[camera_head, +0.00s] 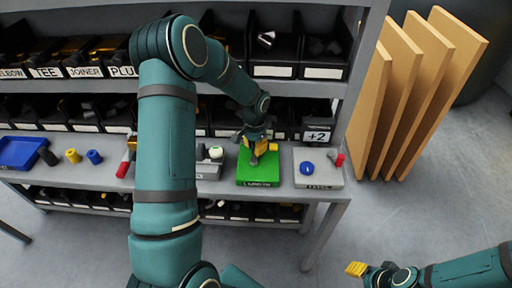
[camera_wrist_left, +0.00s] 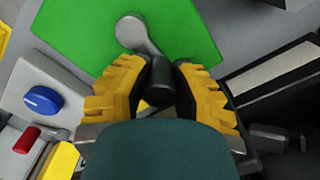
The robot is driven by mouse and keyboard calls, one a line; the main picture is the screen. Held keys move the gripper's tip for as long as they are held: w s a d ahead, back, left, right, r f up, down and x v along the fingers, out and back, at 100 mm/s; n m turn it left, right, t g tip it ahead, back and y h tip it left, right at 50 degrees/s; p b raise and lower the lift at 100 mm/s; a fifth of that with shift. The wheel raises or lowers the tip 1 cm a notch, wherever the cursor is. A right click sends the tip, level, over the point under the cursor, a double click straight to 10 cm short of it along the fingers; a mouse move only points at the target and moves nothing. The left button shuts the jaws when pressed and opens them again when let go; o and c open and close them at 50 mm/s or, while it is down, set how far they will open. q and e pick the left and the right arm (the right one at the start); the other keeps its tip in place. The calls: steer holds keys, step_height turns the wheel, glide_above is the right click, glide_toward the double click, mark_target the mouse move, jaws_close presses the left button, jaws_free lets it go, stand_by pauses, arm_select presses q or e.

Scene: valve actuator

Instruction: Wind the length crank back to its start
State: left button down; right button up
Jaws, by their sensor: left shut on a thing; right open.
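The length crank sits on a green block (camera_head: 258,182) labelled LENGTH, on the bench. In the left wrist view the crank's grey arm (camera_wrist_left: 139,38) runs from a round hub on the green top to a black handle (camera_wrist_left: 157,84). My left gripper (camera_head: 258,148) is over the green block. Its yellow fingers (camera_wrist_left: 157,95) are shut on the black handle, one on each side. In the head view the fingers hide much of the crank. My right gripper (camera_head: 362,270) is open and empty, low at the right, away from the bench.
A grey box (camera_head: 318,178) with a blue knob (camera_head: 307,168) and a red handle (camera_head: 340,159) stands right of the green block. Bins line the shelves. A blue tray (camera_head: 20,152) lies at the left. Boards (camera_head: 420,90) lean at the right.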

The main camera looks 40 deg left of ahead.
mark_target(254, 143)
stand_by(0.3)
arm_select(q)
steer(key=c, duration=0.8)
jaws_free()
steer(key=shift+o, duration=0.2)
step_height(254, 143, up, 12)
steer(key=shift+s, duration=0.1)
